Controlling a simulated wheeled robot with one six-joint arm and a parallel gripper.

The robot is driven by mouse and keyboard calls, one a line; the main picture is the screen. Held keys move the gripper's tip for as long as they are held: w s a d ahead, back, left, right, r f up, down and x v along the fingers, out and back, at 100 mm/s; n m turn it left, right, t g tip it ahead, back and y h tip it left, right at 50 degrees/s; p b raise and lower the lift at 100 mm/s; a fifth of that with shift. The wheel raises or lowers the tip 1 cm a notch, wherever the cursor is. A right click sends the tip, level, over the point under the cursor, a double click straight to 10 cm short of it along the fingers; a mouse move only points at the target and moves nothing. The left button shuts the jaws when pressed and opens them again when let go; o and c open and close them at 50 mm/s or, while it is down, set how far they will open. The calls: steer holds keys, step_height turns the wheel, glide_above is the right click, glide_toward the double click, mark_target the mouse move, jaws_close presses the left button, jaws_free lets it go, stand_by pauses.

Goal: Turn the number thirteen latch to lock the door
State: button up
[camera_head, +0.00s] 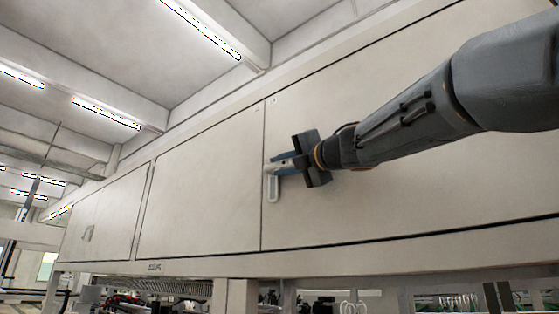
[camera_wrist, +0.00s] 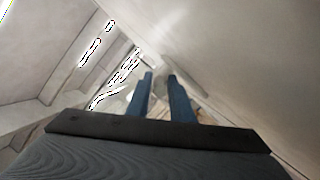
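A pale latch with a loop-shaped handle (camera_head: 272,188) is on the cabinet front, beside the seam between two door panels. Its handle hangs straight down. No number is readable on it. My gripper (camera_head: 278,165) is at the upper end of this latch, coming from the right, with its blue fingers in front of the panel. In the wrist view the two blue fingers (camera_wrist: 160,78) stand apart with a gap between them. I cannot tell whether they touch the latch. The door panel (camera_head: 200,185) left of the seam looks flush with the cabinet front.
Ceiling beams and lights are above. The space in front of the panels is clear apart from my arm.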

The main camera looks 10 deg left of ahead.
steer(key=shift+w+a+r, duration=0.1)
steer(key=shift+w+a, duration=0.1)
steer(key=shift+a, duration=0.1)
jaws_close()
steer(key=shift+w+d, duration=0.1)
